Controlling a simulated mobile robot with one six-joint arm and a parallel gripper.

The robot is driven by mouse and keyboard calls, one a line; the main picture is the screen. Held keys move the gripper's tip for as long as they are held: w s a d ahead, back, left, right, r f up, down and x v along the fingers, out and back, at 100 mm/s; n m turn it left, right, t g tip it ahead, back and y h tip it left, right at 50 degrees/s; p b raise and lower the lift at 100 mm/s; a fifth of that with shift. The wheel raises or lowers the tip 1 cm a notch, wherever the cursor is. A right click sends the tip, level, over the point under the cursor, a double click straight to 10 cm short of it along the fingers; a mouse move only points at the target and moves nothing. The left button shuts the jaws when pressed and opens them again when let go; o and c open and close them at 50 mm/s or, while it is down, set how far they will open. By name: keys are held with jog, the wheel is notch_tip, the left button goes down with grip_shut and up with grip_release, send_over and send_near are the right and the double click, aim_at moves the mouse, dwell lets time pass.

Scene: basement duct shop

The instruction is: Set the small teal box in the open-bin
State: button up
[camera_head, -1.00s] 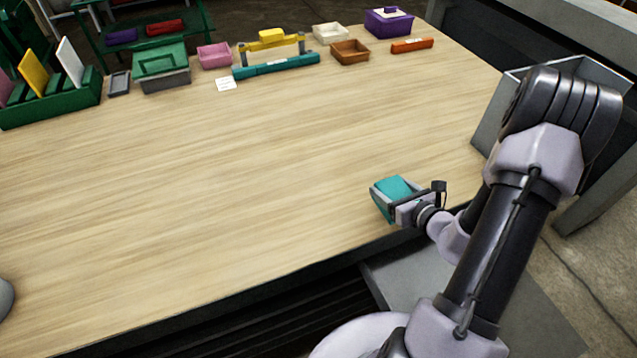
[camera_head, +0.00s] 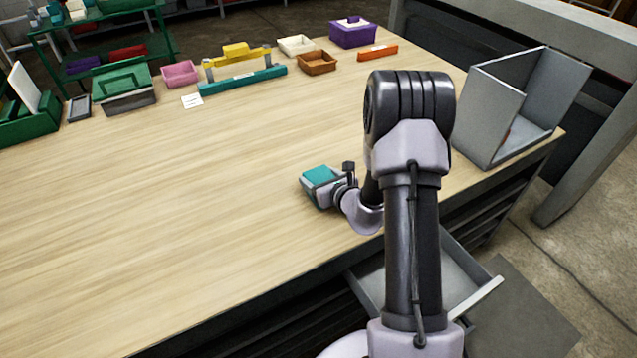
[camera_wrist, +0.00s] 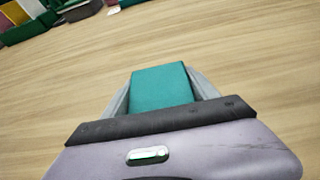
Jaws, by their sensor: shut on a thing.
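The small teal box (camera_head: 319,176) is between the fingers of my gripper (camera_head: 312,186), above the near part of the wooden table. In the wrist view the teal box (camera_wrist: 162,87) sits between the two grey fingers, and my gripper (camera_wrist: 163,90) is shut on it. A grey open-fronted bin (camera_head: 492,118) stands at the table's right end, to the right of my arm. Something small and reddish-brown shows inside it, partly hidden by its wall. I cannot tell whether the box touches the table.
Along the back of the table (camera_head: 150,220) stand a green lidded box (camera_head: 122,80), a pink tray (camera_head: 180,73), a teal and yellow caddy (camera_head: 242,80), a brown tray (camera_head: 317,62), a cream tray (camera_head: 296,45) and a purple box (camera_head: 353,33). The table's middle is clear.

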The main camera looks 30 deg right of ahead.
jog(key=shift+f, duration=0.3)
jog(key=o, duration=1.6)
jog(key=shift+r, duration=0.1)
